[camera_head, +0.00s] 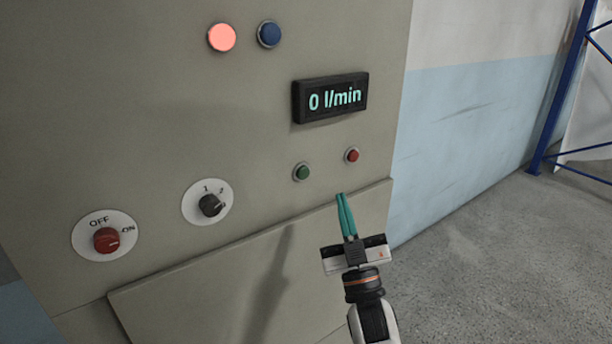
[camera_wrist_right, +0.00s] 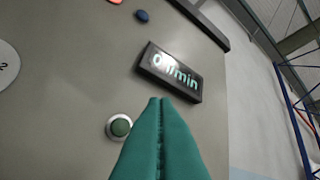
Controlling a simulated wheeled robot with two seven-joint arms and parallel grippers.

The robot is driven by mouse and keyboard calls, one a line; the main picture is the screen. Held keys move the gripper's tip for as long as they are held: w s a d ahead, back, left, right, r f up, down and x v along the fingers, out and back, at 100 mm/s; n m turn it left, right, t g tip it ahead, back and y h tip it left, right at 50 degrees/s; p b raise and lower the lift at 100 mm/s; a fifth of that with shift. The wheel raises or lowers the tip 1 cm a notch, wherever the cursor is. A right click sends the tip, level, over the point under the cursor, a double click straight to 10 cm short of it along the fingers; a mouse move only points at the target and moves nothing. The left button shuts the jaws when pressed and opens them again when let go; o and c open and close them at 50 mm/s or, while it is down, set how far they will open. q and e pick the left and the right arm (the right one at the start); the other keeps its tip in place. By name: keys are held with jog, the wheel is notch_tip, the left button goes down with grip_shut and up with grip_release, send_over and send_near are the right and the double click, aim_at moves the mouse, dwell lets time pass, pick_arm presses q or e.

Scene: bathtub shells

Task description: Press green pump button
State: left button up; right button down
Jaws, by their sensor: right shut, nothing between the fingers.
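The green pump button (camera_head: 301,172) sits on the grey panel, below the display, with a red button (camera_head: 352,155) to its right. In the right wrist view the green button (camera_wrist_right: 120,127) shows just left of the fingers. My right gripper (camera_head: 342,196) is shut and empty, its teal fingers pointing up at the panel. In the head view its fingertips are below and right of the green button and below the red one. They look apart from the green button. In the wrist view the fingers (camera_wrist_right: 160,100) hide the red button. My left gripper is not in view.
The display (camera_head: 330,97) reads 0 l/min. A lit red lamp (camera_head: 222,37) and a blue one (camera_head: 269,33) are above. A selector knob (camera_head: 210,205) and a red OFF/ON knob (camera_head: 106,240) are at left. A panel ledge (camera_head: 250,240) runs below. Floor at right is clear.

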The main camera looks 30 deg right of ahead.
jog(key=b, duration=0.2)
send_near(306, 168)
jog(key=shift+s+r+x, duration=0.1)
jog(key=shift+x, duration=0.75)
jog(key=shift+s+r+x, duration=0.1)
jog(key=shift+s+x, duration=0.05)
jog(key=shift+x, duration=0.75)
jog(key=shift+s+r+x, duration=0.1)
jog(key=shift+r+x, duration=0.05)
jog(key=shift+x, duration=0.7)
jog(key=shift+w+d, duration=0.1)
jog(key=shift+w, duration=0.3)
jog(key=shift+w, duration=0.4)
dwell(0.6)
jog(key=shift+s, duration=0.85)
jog(key=shift+s, duration=0.1)
